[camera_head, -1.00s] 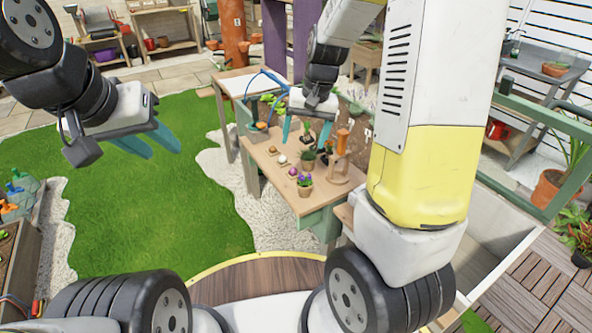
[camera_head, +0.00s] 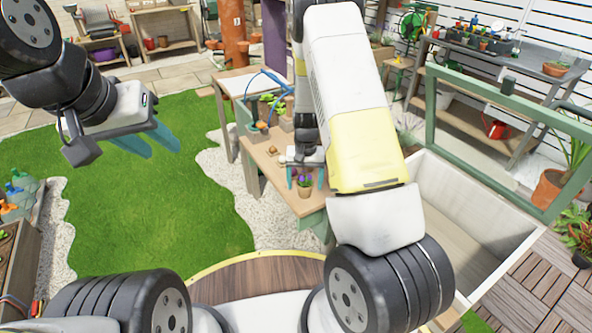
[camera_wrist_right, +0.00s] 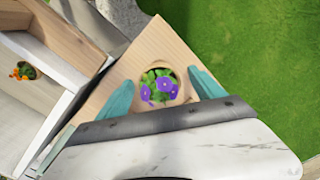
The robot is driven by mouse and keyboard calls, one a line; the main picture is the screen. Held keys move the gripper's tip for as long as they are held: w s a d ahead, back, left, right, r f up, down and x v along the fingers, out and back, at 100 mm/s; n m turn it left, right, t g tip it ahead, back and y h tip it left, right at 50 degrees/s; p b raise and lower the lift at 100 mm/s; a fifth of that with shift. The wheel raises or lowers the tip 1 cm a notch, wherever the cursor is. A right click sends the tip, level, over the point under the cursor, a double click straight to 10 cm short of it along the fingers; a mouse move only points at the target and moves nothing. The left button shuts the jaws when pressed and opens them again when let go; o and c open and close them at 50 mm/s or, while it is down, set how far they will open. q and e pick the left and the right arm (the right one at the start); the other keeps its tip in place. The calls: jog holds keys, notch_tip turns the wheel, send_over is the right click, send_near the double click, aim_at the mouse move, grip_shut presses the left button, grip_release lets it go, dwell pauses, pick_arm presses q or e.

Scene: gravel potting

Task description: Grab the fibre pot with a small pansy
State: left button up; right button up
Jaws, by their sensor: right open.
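The fibre pot with the small pansy (camera_head: 305,188) stands upright near the front corner of the wooden potting table (camera_head: 284,181). Its purple flowers and green leaves also show in the right wrist view (camera_wrist_right: 159,87), seen from above. My right gripper (camera_head: 306,178) is open above and around the pot, one teal finger on each side; in the wrist view the pansy lies between the two fingers. Whether the fingers touch the pot cannot be told. My left gripper (camera_head: 152,143) hangs over the lawn at the left, fingers apart and empty.
My right arm hides much of the table's right side. Small brown items (camera_head: 272,150) lie on the table left of the gripper. A pale open box (camera_head: 470,215) stands to the right. Lawn (camera_head: 190,200) lies free at the left.

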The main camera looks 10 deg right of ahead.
jog(key=shift+f, duration=0.6)
jog(key=c, duration=1.5)
jog(key=shift+r, duration=0.15)
